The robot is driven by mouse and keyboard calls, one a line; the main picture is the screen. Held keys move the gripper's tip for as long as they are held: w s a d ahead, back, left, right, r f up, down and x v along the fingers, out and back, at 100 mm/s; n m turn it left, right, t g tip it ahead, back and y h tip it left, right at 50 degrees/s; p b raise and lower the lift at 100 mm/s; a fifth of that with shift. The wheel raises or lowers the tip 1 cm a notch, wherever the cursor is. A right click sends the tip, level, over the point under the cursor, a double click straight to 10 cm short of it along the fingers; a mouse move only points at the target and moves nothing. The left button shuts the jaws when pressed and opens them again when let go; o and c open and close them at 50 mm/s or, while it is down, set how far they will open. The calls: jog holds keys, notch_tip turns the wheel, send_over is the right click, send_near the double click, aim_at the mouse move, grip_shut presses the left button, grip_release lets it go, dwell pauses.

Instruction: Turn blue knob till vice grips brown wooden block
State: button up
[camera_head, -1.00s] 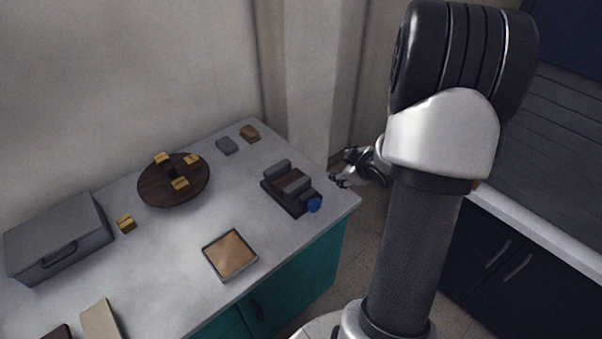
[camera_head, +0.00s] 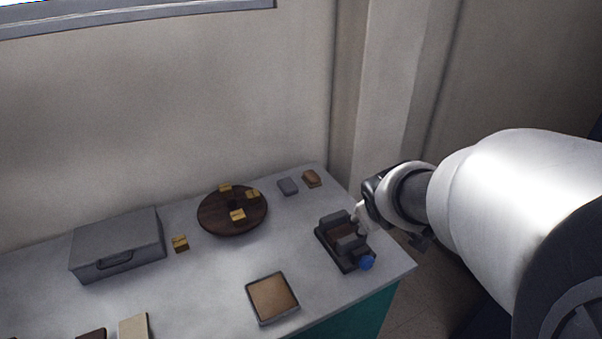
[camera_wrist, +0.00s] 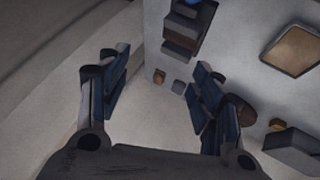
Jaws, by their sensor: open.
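The dark vice (camera_head: 326,240) sits near the right end of the counter, with its blue knob (camera_head: 367,262) at the front. A brown wooden block (camera_head: 341,230) lies between its grey jaws, partly hidden; I cannot tell whether the jaws touch it. My gripper (camera_head: 364,217) is just beyond the vice's right side, above the counter's right edge. In the wrist view my gripper (camera_wrist: 157,82) is wide open with nothing between its fingers. The vice (camera_wrist: 178,48) and the blue knob (camera_wrist: 190,2), cut by the frame, show at the top there.
A tray (camera_head: 272,322) lies left of the vice. A round dark board (camera_head: 215,221) with small gold-coloured blocks, a grey case (camera_head: 118,235), a grey block (camera_head: 288,186) and a brown block (camera_head: 311,178) stand farther back. Counter space between tray and board is clear.

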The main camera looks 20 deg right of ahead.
jog(key=s+a+r, duration=0.1)
jog(key=s+a, duration=0.2)
jog(key=a, duration=0.3)
jog(key=shift+s+r+m+y, duration=0.35)
jog(key=shift+r+m+y, duration=0.05)
jog(key=shift+w, duration=0.1)
